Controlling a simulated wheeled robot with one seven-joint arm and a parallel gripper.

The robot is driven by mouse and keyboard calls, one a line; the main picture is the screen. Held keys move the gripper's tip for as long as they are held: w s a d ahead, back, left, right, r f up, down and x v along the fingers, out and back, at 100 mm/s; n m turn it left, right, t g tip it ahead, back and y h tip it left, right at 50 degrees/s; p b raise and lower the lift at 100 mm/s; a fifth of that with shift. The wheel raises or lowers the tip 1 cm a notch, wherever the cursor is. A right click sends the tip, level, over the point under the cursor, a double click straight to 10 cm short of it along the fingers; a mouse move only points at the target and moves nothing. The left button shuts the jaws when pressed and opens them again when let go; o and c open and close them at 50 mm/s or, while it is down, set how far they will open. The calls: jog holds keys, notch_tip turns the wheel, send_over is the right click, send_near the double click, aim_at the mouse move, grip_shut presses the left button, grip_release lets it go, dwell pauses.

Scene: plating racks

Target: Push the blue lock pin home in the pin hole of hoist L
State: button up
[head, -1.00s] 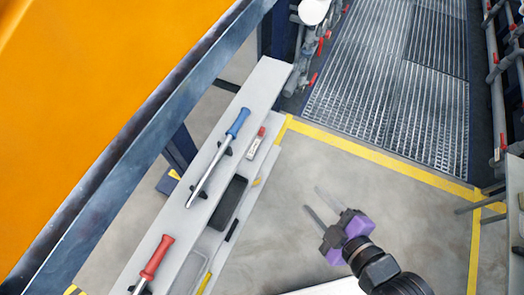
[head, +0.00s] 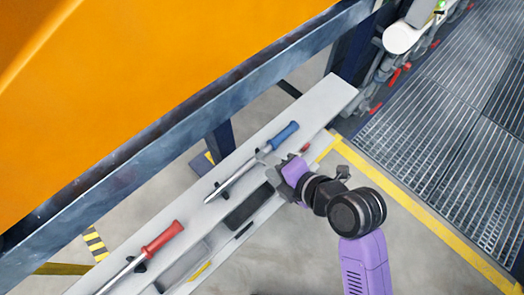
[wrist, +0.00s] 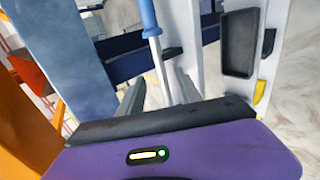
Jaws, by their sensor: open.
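The blue lock pin (head: 285,134), a blue handle on a bare metal shaft, lies along the grey shelf (head: 336,96) on small dark brackets. My gripper (head: 266,158) is open at the pin, just below the blue handle. In the wrist view the pin's shaft (wrist: 158,62) runs between the two fingers of my gripper (wrist: 158,90), with the blue handle at the top. I cannot tell whether the fingers are down around the shaft or just above it. I cannot make out the pin hole of hoist L in these views.
A red-handled pin (head: 163,237) lies further along the shelf. A black tray (head: 248,207) sits on the lower ledge, also seen in the wrist view (wrist: 240,42). A blue-grey beam (head: 190,108) and a large orange panel (head: 130,60) stand behind. Metal grating (head: 450,130) lies right.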

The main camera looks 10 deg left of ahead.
aim_at(254, 160)
jog(key=x, duration=0.4)
jog(key=shift+w+f+p, duration=0.3)
jog(key=shift+w+f, duration=0.05)
jog(key=shift+c, duration=0.4)
grip_shut()
dwell(0.7)
